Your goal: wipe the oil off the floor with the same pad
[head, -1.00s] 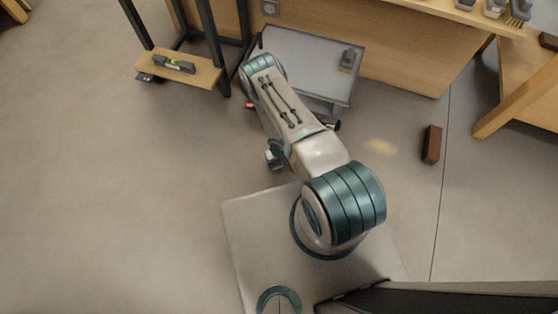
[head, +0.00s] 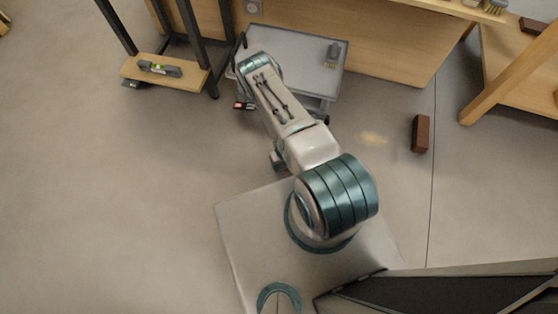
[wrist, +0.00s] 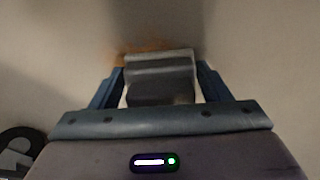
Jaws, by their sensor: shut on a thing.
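My gripper (wrist: 160,72) is shut on a grey block-like pad (wrist: 160,92) with a paler edge, seen between its two blue fingers in the wrist view. An orange-brown oil stain (wrist: 140,48) shows on the floor just beyond the pad's far edge; part of it is hidden behind the pad. I cannot tell whether the pad touches the floor. In the head view my arm hides the gripper and pad. A faint yellowish patch (head: 372,139) lies on the floor right of my arm there; I cannot tell if it is the same stain.
A grey cart (head: 300,50) stands beyond my arm with a brush (head: 333,54) on it. A reddish-brown brick (head: 421,134) lies on the floor at right. A dark-framed rack (head: 165,78) stands at left, a wooden bench (head: 390,50) behind. The left floor is clear.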

